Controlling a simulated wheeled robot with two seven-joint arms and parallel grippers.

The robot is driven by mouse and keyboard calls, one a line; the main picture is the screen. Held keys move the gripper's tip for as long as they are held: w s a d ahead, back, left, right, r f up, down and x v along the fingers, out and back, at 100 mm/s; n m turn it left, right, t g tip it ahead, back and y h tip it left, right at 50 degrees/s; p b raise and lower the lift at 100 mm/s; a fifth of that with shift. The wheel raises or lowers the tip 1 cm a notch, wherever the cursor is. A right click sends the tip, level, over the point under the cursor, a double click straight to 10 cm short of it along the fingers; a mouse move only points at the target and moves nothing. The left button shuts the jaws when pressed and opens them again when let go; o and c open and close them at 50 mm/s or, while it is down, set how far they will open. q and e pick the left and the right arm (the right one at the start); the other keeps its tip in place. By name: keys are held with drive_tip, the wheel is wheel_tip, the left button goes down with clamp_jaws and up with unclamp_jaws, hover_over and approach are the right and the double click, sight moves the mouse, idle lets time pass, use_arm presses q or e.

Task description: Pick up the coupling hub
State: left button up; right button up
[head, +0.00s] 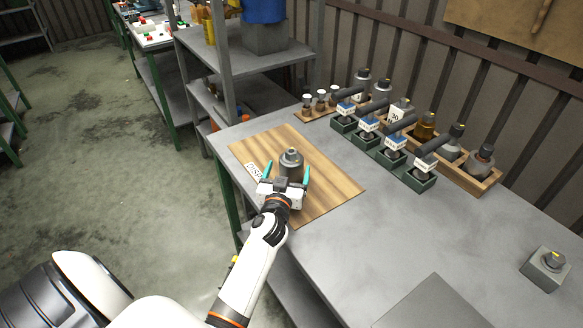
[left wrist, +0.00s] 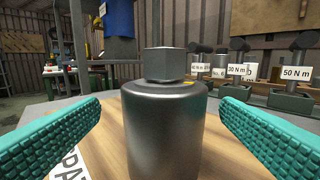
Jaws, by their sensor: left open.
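The coupling hub (head: 291,163) appears to be the dark grey metal cylinder with a narrower top, standing upright on the wooden board (head: 335,187). In the left wrist view, the hub (left wrist: 164,125) fills the middle, with a hex-shaped top. My left gripper (head: 287,174) is open, its two teal fingers on either side of the hub. In the left wrist view, gaps show between the fingers and the hub, so they do not appear to touch it. The hub's base is hidden by the gripper in the head view. My right gripper is not in view.
Several torque tools in green holders (head: 343,125) stand right of the board. Behind them is a wooden rack (head: 483,186) of bottles. A small grey block with a knob (head: 545,268) sits at the far right. A printed label (head: 253,171) lies on the board. The table's middle is clear.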

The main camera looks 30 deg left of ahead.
sight(292, 161)
use_arm(q)
drive_tip(key=x, duration=0.4)
drive_tip(key=shift+w+d+r, duration=0.1)
drive_tip(key=shift+w+r, duration=0.05)
drive_tip(key=shift+w, duration=0.4)
drive_tip(key=shift+w+a, duration=0.15)
drive_tip(key=shift+a, duration=0.1)
drive_tip(key=c, duration=1.7)
drive_tip(key=shift+r+p, duration=0.1)
drive_tip(key=shift+p, duration=0.2)
drive_tip(key=shift+c, duration=0.3)
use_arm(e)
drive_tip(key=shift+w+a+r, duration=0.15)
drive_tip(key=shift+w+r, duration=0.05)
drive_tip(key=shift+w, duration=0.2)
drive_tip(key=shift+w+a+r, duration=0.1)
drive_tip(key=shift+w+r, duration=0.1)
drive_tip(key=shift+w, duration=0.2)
